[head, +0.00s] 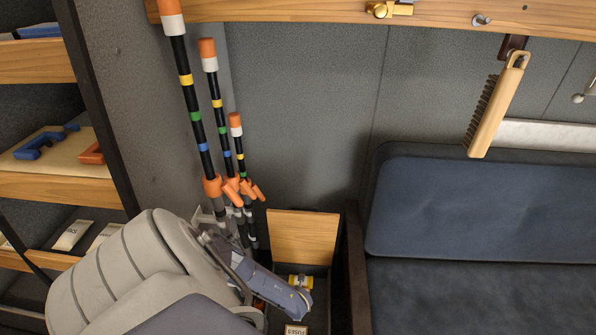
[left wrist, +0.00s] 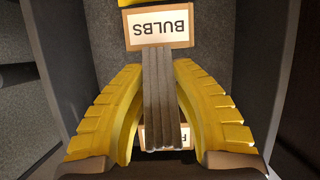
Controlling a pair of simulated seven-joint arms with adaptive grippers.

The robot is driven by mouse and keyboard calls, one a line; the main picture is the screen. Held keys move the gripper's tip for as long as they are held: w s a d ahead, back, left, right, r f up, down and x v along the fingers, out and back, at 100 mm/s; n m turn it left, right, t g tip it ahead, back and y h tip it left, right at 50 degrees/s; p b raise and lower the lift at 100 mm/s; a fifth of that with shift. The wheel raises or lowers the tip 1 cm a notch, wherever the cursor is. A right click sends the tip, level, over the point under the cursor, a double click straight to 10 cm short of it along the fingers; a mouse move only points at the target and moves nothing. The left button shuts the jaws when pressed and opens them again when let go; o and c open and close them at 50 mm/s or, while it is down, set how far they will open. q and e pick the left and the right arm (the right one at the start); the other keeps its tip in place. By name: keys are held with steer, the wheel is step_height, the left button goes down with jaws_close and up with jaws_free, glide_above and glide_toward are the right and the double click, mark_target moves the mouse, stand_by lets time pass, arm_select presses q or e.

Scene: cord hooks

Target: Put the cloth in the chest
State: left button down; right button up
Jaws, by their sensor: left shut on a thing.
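My left gripper (left wrist: 158,75) has its yellow fingers shut on the grey folded cloth (left wrist: 161,100), which hangs between them in the left wrist view. Below the cloth are the dark chest (left wrist: 62,65) walls and grey floor; I cannot tell whether the cloth touches the floor. In the head view my left arm comes from the lower left and the gripper body (head: 272,288) is over the open chest, whose wooden lid (head: 303,237) stands up at the back. The arm hides the cloth and fingertips there. My right gripper is not in view.
A box marked BULBS (left wrist: 160,25) and a partly covered labelled box (left wrist: 186,137) lie in the chest. Banded poles (head: 190,100) stand behind the arm. A blue bench (head: 480,210) is to the right; a brush (head: 497,105) hangs above it.

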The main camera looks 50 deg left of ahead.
arm_select(q)
steer(key=shift+f, duration=0.6)
steer(key=c, duration=1.2)
jaws_free()
steer(key=shift+r, duration=0.45)
steer(key=shift+v, duration=2.9)
steer(key=shift+w, duration=0.1)
